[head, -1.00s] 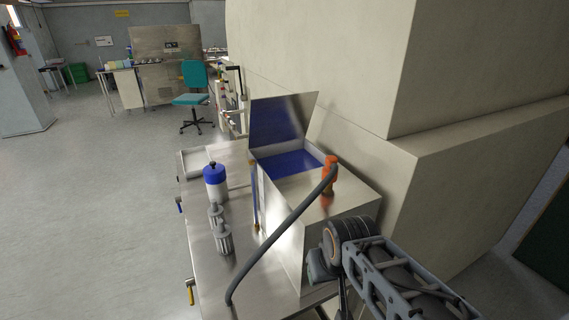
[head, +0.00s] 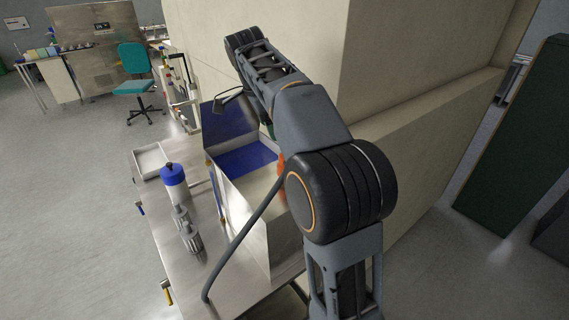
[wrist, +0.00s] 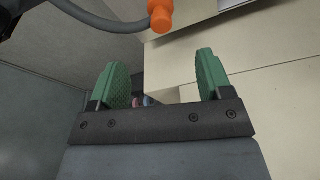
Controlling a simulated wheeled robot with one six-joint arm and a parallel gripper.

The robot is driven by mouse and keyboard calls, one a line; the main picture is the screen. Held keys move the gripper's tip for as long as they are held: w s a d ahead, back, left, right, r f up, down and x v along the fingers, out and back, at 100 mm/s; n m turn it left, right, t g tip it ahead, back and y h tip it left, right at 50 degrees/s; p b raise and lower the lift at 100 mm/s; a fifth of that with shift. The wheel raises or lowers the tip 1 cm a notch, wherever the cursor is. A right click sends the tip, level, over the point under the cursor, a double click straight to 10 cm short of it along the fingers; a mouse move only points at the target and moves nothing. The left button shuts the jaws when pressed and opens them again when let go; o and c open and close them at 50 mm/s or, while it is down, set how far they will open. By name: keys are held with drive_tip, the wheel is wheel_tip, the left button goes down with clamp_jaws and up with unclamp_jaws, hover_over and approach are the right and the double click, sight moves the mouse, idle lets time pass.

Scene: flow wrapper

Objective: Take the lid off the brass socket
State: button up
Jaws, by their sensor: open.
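I cannot make out the brass socket or its lid for certain in either view. My gripper (wrist: 164,78) is open and empty in the wrist view, its two green finger pads wide apart. Two tiny pinkish and bluish things (wrist: 142,101) show far off between the pads, too small to identify. In the head view my raised arm covers part of the metal box and most of the gripper; only a bit of green shows beneath it.
A grey hose (head: 240,236) with an orange end (head: 282,166) rises from the steel table (head: 183,263) to the metal box (head: 262,227), whose blue-lined flap (head: 228,120) stands open. The orange end (wrist: 160,15) hangs above the gripper in the wrist view.

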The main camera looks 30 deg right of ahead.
drive_tip(key=shift+m, duration=0.6)
drive_tip(key=x, duration=0.7)
drive_tip(key=shift+w+d+f+b, duration=0.15)
drive_tip(key=shift+d+f+b, duration=0.15)
drive_tip(key=shift+d+b, duration=0.1)
drive_tip(key=shift+p+x, duration=0.5)
drive_tip(key=shift+x, duration=2.15)
drive_tip(key=shift+a, duration=0.2)
drive_tip(key=c, duration=1.1)
drive_tip(key=shift+c, duration=0.2)
drive_tip(key=shift+r, duration=0.1)
